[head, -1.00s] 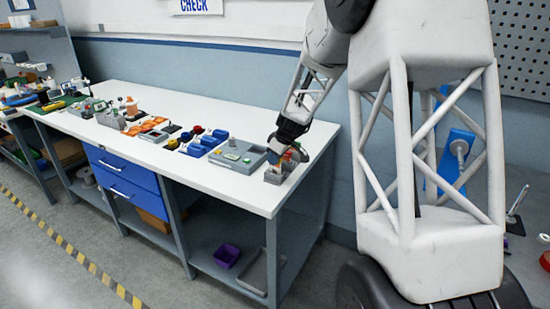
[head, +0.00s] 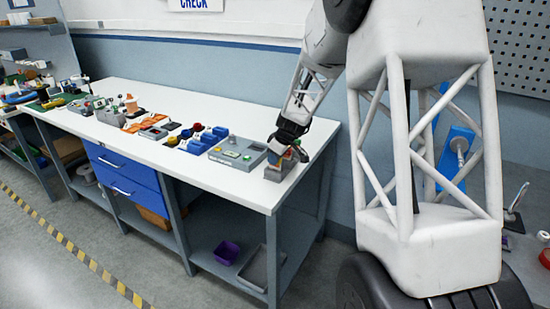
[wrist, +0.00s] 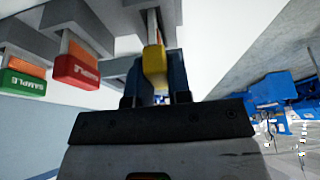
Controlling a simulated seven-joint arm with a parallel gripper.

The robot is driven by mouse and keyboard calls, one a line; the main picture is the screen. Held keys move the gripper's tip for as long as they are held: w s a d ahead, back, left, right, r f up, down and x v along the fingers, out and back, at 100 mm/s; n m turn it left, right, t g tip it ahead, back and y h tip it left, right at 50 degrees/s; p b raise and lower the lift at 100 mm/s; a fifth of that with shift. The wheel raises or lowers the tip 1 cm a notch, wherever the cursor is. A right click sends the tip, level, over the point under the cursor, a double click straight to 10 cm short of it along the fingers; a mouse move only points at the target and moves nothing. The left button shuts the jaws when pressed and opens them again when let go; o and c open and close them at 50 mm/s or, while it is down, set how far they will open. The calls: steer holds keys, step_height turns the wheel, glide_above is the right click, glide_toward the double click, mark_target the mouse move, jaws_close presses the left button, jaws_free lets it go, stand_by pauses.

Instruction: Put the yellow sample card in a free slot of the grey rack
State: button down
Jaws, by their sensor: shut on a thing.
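The yellow sample card (wrist: 154,60) is between the fingers of my gripper (wrist: 158,78) in the wrist view, and the gripper is shut on its yellow end. The pale body of the card points away from me toward the grey rack (wrist: 115,62), in line with a gap between grey rack walls. I cannot tell how deep it sits. Red (wrist: 77,70) and green (wrist: 22,83) cards, each with an orange part, stand in the rack to the left. In the head view my gripper (head: 282,152) is low over the rack (head: 277,174) and hides the yellow card.
A grey panel box (head: 238,154) sits just left of the rack on the white bench (head: 150,95). Several blue, yellow and red parts lie farther left. The bench's right end is close to the rack.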

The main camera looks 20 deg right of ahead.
steer(key=shift+f, duration=0.4)
stand_by(0.3)
steer(key=c, duration=0.7)
jaws_free()
steer(key=shift+o, duration=0.2)
steer(key=shift+r, duration=0.1)
steer(key=shift+r, duration=3.9)
steer(key=shift+s, duration=0.1)
